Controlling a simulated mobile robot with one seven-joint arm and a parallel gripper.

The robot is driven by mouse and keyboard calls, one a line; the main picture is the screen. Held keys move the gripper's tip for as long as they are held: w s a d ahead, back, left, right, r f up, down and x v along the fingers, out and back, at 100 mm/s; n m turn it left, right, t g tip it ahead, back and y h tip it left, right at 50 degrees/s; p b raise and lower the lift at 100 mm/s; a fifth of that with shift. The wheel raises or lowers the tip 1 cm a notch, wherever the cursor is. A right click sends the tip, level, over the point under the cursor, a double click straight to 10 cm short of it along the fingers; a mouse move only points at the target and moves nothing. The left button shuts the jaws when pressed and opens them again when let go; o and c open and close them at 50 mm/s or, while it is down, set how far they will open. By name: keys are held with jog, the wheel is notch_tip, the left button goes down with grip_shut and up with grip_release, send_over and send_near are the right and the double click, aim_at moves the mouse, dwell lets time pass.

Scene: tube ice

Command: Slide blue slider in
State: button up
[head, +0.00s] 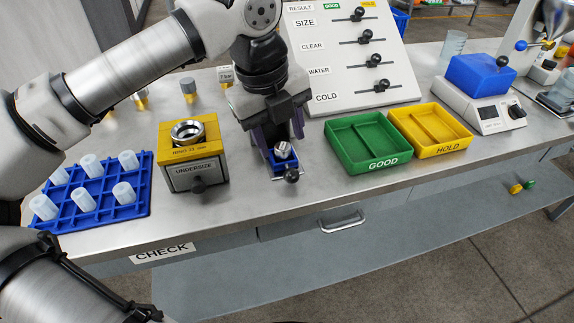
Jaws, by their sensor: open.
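The blue slider (278,164) is a small blue tray with a black round knob (291,175) at its front. It sits on the steel bench at the foot of my arm, pulled out towards the front. A small pale piece (283,149) shows in it. My gripper (281,141) points down right over the slider, with its dark fingers apart on either side of the pale piece. The gripper hides the back of the slider and whatever it runs into. Whether the fingers touch anything cannot be told.
A yellow and grey UNDERSIZE ring box (196,170) stands close on the left, beside a blue rack (98,203) of white tubes. Green GOOD (367,143) and yellow HOLD (430,128) trays lie to the right. A slanted result panel (345,55) stands behind.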

aim_at(290, 170)
jog(key=x, duration=0.9)
jog(key=shift+f, duration=0.3)
jog(key=shift+c, duration=0.3)
grip_shut()
